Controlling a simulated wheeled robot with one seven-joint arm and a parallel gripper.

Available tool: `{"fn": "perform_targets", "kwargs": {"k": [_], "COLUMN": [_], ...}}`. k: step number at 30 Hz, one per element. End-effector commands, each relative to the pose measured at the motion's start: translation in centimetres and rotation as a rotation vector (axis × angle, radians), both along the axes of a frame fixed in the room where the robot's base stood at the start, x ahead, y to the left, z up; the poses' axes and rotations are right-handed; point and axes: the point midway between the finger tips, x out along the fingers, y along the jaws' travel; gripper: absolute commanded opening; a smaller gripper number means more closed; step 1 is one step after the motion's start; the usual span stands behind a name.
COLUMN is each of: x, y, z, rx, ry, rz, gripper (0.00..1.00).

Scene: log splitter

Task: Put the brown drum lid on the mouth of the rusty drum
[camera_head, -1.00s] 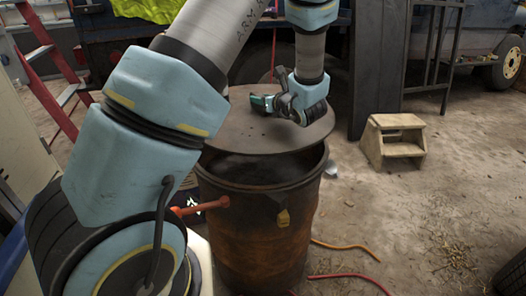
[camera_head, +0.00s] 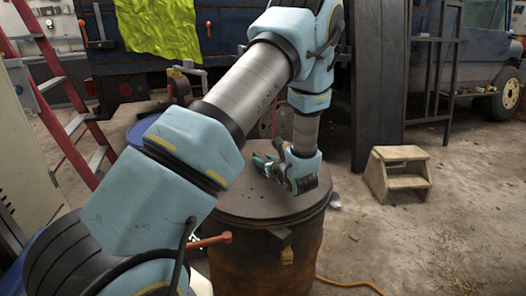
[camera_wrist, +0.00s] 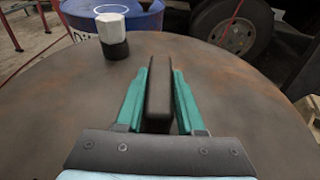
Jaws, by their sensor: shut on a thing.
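The rusty drum (camera_head: 272,262) stands upright in front of me. The brown drum lid (camera_head: 250,200) lies over its mouth in the head view, looking level and covering the opening. Whether its rim is seated all round is partly hidden by my arm. My gripper (camera_head: 272,168) is above the lid's far half. In the wrist view my gripper (camera_wrist: 158,85) has its green fingers shut on the lid's upright dark handle, and the flat lid top (camera_wrist: 70,120) spreads out around it.
A blue drum (camera_wrist: 140,18) stands beyond the lid, with a white and black knob-like object (camera_wrist: 112,35) in front of it. A wooden step stool (camera_head: 397,173) stands at right on the dirt floor. A red ladder (camera_head: 65,120) is at left. An orange cable (camera_head: 350,284) lies on the floor.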

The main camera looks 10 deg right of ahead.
Motion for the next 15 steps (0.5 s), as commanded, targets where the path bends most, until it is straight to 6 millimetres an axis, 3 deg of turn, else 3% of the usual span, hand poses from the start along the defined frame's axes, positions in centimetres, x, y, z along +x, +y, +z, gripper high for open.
{"fn": "perform_targets", "kwargs": {"k": [15], "x": [0.10], "y": [-0.04], "z": [-0.80], "rx": [-0.001], "ry": [-0.008], "rz": [0.001], "gripper": [0.00]}}
